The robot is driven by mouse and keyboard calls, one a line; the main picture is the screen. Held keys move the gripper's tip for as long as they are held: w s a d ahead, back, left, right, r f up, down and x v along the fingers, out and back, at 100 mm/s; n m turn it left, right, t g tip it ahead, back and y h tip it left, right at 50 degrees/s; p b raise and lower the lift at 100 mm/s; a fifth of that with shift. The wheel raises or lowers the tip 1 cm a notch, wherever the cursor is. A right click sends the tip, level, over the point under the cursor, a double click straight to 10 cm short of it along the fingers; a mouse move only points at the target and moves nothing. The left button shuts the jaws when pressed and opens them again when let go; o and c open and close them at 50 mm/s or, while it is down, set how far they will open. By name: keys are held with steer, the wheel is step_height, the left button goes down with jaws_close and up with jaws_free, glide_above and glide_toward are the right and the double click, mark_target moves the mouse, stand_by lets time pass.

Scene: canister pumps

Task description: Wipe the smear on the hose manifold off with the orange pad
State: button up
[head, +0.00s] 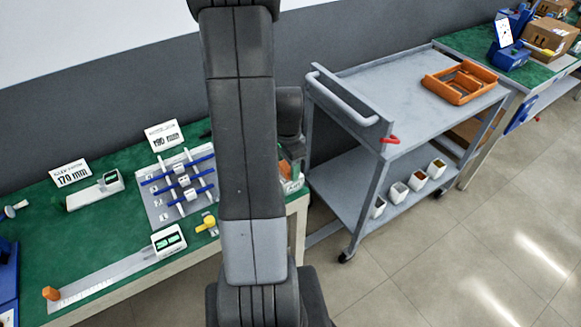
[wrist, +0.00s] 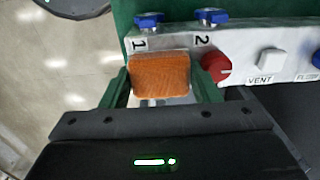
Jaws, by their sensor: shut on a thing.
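The orange pad (wrist: 158,70) is held between the two green fingers of my gripper (wrist: 161,80) in the wrist view. The hose manifold (wrist: 296,38) is a pale block with labels 1 and 2 along its far edge. The pad lies over its left end, just below label 1. I cannot tell whether pad and manifold touch. No smear shows on the visible part of the manifold; the area under the pad is hidden.
Blue valve handles (wrist: 211,17) stand at the manifold's far edge. A red knob (wrist: 215,69) is close to the right finger, with a VENT button (wrist: 271,61) further right. In the head view, a grey cart (head: 385,75) carries an orange frame (head: 460,82); open floor lies in front.

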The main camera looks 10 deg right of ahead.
steer(key=shift+s, duration=0.1)
stand_by(0.3)
steer(key=shift+s+d, duration=0.2)
steer(key=shift+s, duration=0.3)
steer(key=shift+s+d, duration=0.15)
steer(key=shift+s, duration=0.35)
steer(key=shift+f, duration=0.1)
steer(key=shift+w, duration=0.15)
steer(key=shift+w+a, duration=0.2)
steer(key=shift+w, duration=0.3)
steer(key=shift+w+a, duration=0.2)
steer(key=shift+w, duration=0.3)
steer(key=shift+r, duration=0.25)
step_height(320, 180, up, 9)
steer(key=p, duration=0.6)
